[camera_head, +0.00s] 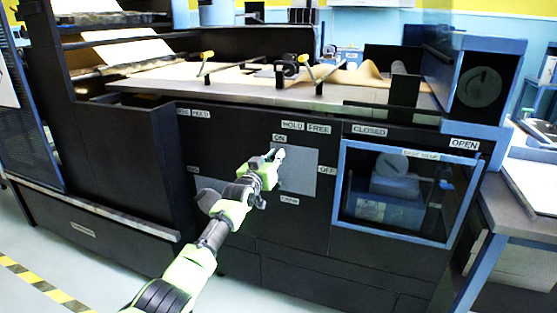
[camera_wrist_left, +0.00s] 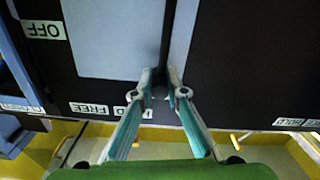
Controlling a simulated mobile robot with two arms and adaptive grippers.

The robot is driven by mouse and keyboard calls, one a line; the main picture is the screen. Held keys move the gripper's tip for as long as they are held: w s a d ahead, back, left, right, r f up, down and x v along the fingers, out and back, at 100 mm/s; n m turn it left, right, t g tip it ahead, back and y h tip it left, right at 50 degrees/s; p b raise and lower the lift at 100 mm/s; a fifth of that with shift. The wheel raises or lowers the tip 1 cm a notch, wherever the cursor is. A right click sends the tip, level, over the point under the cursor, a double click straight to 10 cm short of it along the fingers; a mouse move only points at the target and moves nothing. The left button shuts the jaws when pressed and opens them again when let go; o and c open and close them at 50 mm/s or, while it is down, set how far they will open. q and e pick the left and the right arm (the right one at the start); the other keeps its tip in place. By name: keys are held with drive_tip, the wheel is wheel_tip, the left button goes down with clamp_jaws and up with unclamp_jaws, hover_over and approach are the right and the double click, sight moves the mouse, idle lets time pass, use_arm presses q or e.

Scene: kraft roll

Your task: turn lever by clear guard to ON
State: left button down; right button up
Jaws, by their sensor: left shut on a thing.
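A light grey plate (camera_head: 300,172) is on the black machine front, with an ON label (camera_head: 279,138) above it and an OFF label (camera_head: 327,170) to its right. My left gripper (camera_head: 279,154) is at the plate's upper left, just below the ON label. In the left wrist view the fingertips (camera_wrist_left: 160,82) are closed in around the lever, a dark narrow bar (camera_wrist_left: 167,35) that runs across the plate. The fingers hide its gripped end, and the head view does not show it clearly. The clear guard (camera_head: 392,195), a blue-framed window, is right of the plate. My right gripper is not in view.
Labels HOLD and FREE are above the plate; CLOSED and OPEN are above the guard. Kraft paper (camera_head: 340,82) and yellow-tipped handles (camera_head: 208,56) are on the machine top. A grey side table (camera_head: 530,180) stands at the right. The floor in front is clear.

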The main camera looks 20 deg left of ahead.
use_arm(q)
drive_tip(key=shift+a, duration=0.2)
idle(0.4)
drive_tip(key=c, duration=2)
unclamp_jaws()
drive_tip(key=shift+a, duration=0.1)
drive_tip(key=shift+s+f, duration=0.1)
drive_tip(key=shift+s, duration=0.5)
drive_tip(key=s, duration=1.1)
drive_tip(key=shift+a, duration=0.2)
